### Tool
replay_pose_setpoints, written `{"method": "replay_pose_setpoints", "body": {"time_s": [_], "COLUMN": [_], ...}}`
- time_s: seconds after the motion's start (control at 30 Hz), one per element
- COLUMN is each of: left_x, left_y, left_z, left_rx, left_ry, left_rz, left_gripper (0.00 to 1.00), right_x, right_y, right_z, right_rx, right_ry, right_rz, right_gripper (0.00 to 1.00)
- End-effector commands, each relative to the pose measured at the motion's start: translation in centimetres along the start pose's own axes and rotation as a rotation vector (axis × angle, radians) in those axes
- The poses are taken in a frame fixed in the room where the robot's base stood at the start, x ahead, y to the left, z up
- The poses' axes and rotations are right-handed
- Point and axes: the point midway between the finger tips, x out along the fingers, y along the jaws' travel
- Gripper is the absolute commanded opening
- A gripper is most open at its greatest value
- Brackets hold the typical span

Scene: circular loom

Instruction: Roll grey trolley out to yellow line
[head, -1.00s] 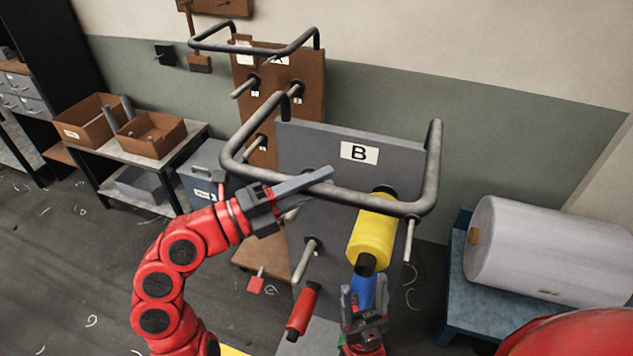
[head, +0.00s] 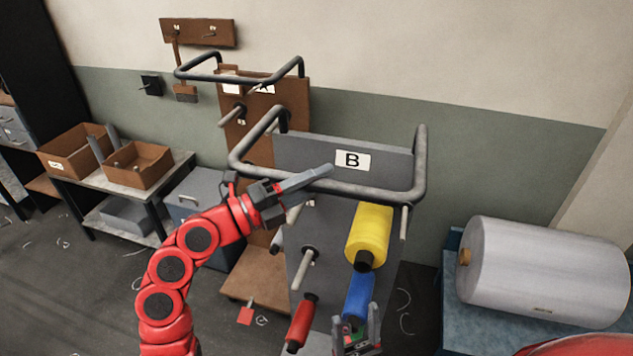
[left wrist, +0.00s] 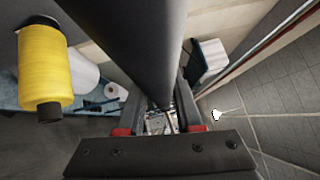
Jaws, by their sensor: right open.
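The grey trolley (head: 310,150), marked B, stands upright in the middle of the head view with a grey tube handle (head: 380,193) at its top. It carries yellow (head: 370,235), blue (head: 359,295) and red (head: 302,322) spools. My left gripper (head: 325,172) is at the handle's front bar, its finger crossing it. In the left wrist view a dark tube (left wrist: 130,45) runs between the fingers; whether they clamp it is unclear. The yellow spool (left wrist: 42,70) is at left there. My right gripper (head: 357,325) is open, below the blue spool. I see no yellow line.
A brown trolley (head: 290,105) with its own handle stands behind at left. A large pale roll (head: 540,270) rests on a blue stand (head: 452,310) at right. A bench (head: 75,190) with brown boxes stands at far left. Dark floor shows at left, with scraps.

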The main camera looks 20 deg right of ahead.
Motion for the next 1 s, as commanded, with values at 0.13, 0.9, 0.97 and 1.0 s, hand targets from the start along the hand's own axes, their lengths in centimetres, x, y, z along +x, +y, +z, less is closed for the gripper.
{"method": "replay_pose_setpoints", "body": {"time_s": [0.13, 0.9, 0.97, 1.0], "left_x": [0.0, -5.2, -6.9, -8.0], "left_y": [0.3, 0.7, 0.7, 0.6], "left_z": [-0.1, 0.1, 0.1, 0.1], "left_rx": [-0.003, 0.000, 0.001, 0.002], "left_ry": [0.002, -0.007, -0.007, -0.007], "left_rz": [0.004, 0.002, 0.003, 0.001], "left_gripper": [0.59, 0.62, 0.62, 0.62], "right_x": [-0.1, -2.3, -2.9, -3.3], "right_y": [0.0, -0.1, -0.1, -0.2], "right_z": [0.0, 0.4, 0.5, 0.6], "right_rx": [0.000, 0.000, 0.000, 0.000], "right_ry": [0.000, 0.000, 0.000, 0.000], "right_rz": [0.000, 0.000, 0.000, 0.000], "right_gripper": [0.62, 0.62, 0.62, 0.62]}}
